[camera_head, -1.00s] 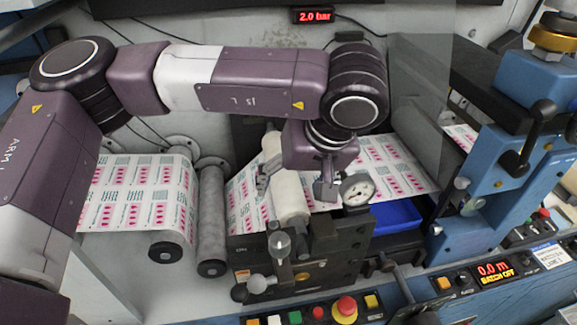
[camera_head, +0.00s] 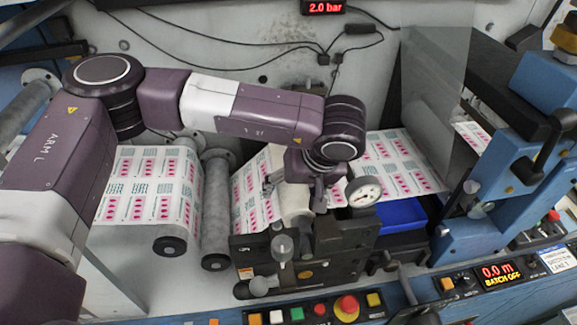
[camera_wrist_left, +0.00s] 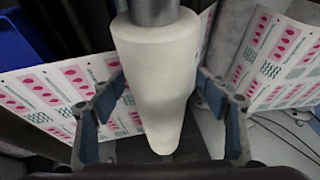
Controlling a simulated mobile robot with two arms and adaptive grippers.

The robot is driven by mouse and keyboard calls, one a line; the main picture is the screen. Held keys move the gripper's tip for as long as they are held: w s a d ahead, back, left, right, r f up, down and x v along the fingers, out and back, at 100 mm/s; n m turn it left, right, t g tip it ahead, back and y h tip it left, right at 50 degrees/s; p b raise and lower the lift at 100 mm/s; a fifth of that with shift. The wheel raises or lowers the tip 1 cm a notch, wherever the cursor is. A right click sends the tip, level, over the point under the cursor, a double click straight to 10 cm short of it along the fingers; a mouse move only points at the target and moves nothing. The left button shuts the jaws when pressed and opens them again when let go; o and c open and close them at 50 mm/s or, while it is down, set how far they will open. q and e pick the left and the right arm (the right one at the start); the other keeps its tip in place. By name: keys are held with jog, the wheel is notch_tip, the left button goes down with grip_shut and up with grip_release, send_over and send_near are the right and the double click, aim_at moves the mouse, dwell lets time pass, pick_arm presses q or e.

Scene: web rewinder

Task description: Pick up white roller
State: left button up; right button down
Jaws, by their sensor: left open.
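The white roller (camera_head: 297,203) sits in the machine behind the dark bracket, beside the printed web (camera_head: 250,195). My left gripper (camera_head: 294,192) is over it, partly hiding it in the head view. In the left wrist view the white roller (camera_wrist_left: 160,75) fills the middle, with a grey shaft end (camera_wrist_left: 155,10) at the top. The open fingers of my left gripper (camera_wrist_left: 160,108) stand on either side of the roller, with visible gaps between them and it. My right gripper is not in view.
A dark bracket block (camera_head: 340,238) with a pressure gauge (camera_head: 364,191) stands in front of the roller. A grey roller (camera_head: 216,210) and a printed roll (camera_head: 150,195) lie to the left. A blue bin (camera_head: 402,214) and a blue frame (camera_head: 500,165) are to the right.

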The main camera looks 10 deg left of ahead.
pick_arm(q)
grip_shut()
jog(key=shift+w, duration=0.1)
dwell(0.6)
jog(key=shift+r, duration=0.1)
jog(key=shift+r+b, duration=0.3)
jog(key=shift+r, duration=0.45)
notch_tip(320, 180, up, 16)
jog(key=b, duration=0.3)
jog(key=s+d+b, duration=0.2)
jog(key=s+d, duration=0.1)
jog(key=s, duration=0.5)
jog(key=s+d+b, duration=0.2)
jog(key=s+d, duration=0.2)
jog(key=s, duration=0.4)
jog(key=shift+s+r, duration=0.2)
jog(key=shift+s, duration=0.2)
